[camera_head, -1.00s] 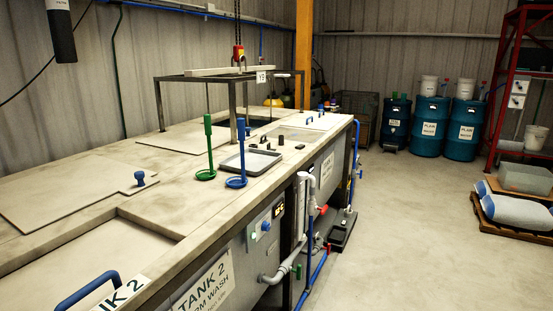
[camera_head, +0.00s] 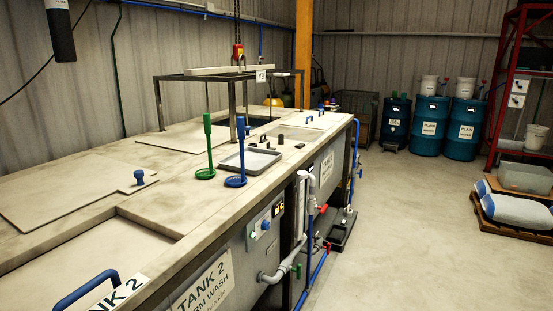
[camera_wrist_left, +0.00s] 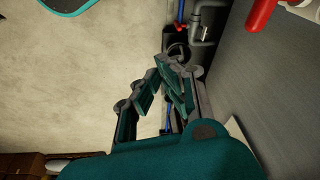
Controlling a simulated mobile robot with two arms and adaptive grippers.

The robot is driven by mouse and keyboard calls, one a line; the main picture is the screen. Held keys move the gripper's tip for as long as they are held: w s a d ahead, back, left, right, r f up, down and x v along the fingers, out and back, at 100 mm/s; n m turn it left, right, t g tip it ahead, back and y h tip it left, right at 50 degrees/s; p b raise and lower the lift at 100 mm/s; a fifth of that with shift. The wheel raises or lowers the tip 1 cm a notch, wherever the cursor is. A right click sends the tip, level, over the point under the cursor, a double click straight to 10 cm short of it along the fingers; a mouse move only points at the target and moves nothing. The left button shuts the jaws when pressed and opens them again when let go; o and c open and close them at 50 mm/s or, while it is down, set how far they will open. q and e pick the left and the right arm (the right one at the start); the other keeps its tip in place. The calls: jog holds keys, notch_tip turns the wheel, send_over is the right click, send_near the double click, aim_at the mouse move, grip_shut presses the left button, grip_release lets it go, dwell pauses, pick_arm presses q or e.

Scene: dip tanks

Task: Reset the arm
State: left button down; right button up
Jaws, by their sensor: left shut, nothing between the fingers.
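My left gripper (camera_wrist_left: 166,82) shows in the left wrist view, with its dark grey and teal fingers closed together and nothing between them. It hangs over the pale floor beside a grey tank side (camera_wrist_left: 262,85). Pipes and a dark tray lie beyond the fingertips. Neither arm nor gripper shows in the head view. My right gripper is out of sight.
The tank line's concrete top (camera_head: 85,178) fills the left, with a green stand (camera_head: 208,150), a blue stand (camera_head: 236,155) and a grey tray (camera_head: 250,160). Pipes (camera_head: 303,215) project from its front. Blue drums (camera_head: 429,125) and a pallet (camera_head: 512,212) stand beyond clear floor (camera_head: 420,235).

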pick_arm(q)
notch_tip(320, 180, down, 14)
jog(key=s+r, duration=0.1)
jog(key=s, duration=0.1)
jog(key=s+a+f+g+b, duration=0.1)
jog(key=s+a+f+g, duration=0.1)
jog(key=s+f, duration=1.5)
notch_tip(320, 180, down, 4)
jog(key=shift+s+a+f+b, duration=0.15)
jog(key=shift+s+a+b, duration=0.25)
jog(key=shift+a, duration=0.25)
